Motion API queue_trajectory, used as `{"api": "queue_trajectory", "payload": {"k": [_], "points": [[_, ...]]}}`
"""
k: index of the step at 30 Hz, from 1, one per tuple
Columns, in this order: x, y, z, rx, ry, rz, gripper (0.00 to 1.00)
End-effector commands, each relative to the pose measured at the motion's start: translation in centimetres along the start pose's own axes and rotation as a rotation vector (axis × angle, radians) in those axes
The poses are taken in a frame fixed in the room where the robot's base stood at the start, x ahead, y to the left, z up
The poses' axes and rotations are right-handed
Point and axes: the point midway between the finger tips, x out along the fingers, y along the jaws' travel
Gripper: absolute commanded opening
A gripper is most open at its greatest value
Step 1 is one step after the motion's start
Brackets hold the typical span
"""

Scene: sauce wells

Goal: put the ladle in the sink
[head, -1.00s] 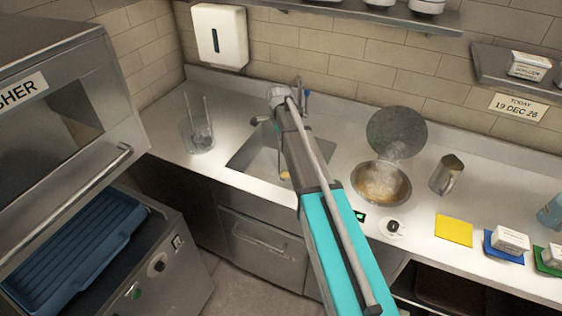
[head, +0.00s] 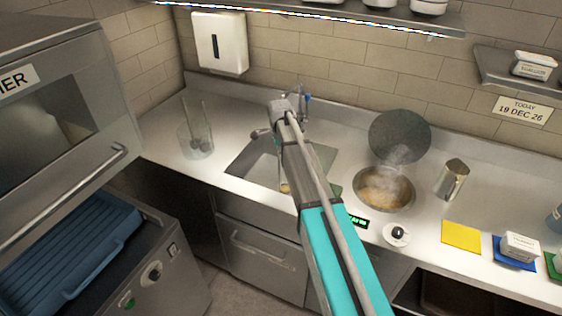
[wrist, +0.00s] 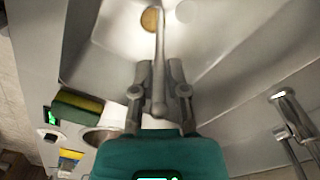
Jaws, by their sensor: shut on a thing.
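My gripper (wrist: 158,70) is shut on the ladle's thin grey handle (wrist: 160,42) in the wrist view. A round tan patch (wrist: 151,20), which looks like the ladle's bowl end, shows at the top of that view against the grey metal of the sink. The steel sink (head: 245,158) is set in the counter, partly hidden behind the arm. I cannot tell whether the ladle touches its floor.
A tap (head: 262,133) stands behind the sink and also shows in the wrist view (wrist: 290,115). A steaming sauce well (head: 384,205) with a raised round lid (head: 400,137) lies right. A clear holder with utensils (head: 195,142) stands left. A green-yellow sponge (wrist: 78,106) lies beside the sink.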

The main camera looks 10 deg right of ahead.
Motion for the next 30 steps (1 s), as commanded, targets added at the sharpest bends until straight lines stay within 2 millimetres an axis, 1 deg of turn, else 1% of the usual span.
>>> {"api": "queue_trajectory", "payload": {"k": [12,15,30], "points": [[3.1,0.0,0.1,-0.001,0.0,0.0,0.0],[3.6,0.0,0.1,-0.001,0.0,0.0,0.0],[3.9,0.0,0.1,-0.002,0.0,0.0,0.0]]}}
